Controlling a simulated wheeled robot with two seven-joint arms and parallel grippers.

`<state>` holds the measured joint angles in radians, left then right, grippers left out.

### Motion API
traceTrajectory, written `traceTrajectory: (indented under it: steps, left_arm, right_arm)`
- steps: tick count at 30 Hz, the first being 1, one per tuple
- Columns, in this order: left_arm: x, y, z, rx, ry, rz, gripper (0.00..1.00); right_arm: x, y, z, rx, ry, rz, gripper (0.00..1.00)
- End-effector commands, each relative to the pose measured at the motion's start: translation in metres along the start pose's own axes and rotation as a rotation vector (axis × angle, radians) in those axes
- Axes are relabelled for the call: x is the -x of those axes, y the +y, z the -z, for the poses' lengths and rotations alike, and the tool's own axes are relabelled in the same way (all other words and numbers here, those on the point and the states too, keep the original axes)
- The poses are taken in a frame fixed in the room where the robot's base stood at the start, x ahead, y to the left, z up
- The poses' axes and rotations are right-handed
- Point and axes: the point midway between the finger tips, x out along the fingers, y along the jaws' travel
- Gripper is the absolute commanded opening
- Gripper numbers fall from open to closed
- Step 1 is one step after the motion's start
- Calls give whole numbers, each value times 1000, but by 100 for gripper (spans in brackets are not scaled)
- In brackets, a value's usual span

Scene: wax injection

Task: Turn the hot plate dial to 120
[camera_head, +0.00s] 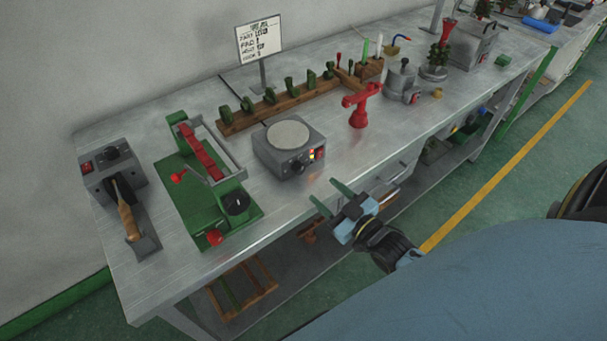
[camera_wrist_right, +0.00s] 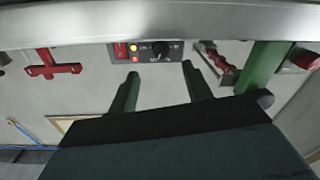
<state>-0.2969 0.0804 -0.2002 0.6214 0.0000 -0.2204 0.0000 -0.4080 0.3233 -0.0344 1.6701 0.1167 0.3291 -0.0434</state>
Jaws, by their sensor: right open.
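The hot plate (camera_head: 284,148) is a grey box with a pale round top, standing near the front edge of the workbench. Its front panel has a dark dial (camera_head: 297,167) beside lit indicators and a red switch. In the right wrist view the dial (camera_wrist_right: 160,49) lies ahead, between the two fingertips in the picture. The dial's setting is too small to read. My right gripper (camera_head: 330,196) is open and empty, in front of the bench edge and apart from the hot plate. Its green fingers also show in the right wrist view (camera_wrist_right: 160,70). My left gripper is not in view.
A green fixture (camera_head: 189,193) with red knobs stands left of the hot plate, and a soldering-type unit (camera_head: 112,172) further left. A red stand (camera_head: 359,106) is to the right. A wooden rack (camera_head: 262,106) lies behind. Bare bench surface (camera_head: 332,150) separates hot plate and red stand.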

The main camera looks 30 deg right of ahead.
Motion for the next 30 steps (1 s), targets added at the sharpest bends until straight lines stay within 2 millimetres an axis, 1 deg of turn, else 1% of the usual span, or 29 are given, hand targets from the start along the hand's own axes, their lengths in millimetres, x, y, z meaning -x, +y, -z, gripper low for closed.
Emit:
traceTrajectory:
  steps: [1, 6, 9, 12, 18, 25, 30]
  left_arm:
    - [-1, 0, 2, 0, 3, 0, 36]
    - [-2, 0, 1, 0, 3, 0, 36]
    - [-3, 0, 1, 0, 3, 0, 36]
    - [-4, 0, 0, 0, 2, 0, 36]
    - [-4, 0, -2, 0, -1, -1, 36]
    - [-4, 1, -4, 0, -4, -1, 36]
    - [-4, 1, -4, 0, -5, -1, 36]
  right_arm:
    - [-14, 0, 1, 0, 5, 0, 49]
    - [-48, 0, 1, -1, 4, 1, 49]
    - [-63, -1, 0, -2, 2, 2, 49]
    - [-73, -1, 0, -2, 1, 1, 49]
    - [-82, -1, 0, -3, -1, 2, 49]
    - [-82, -1, 0, -3, 0, 2, 49]
    - [-82, -1, 0, -3, 0, 2, 27]
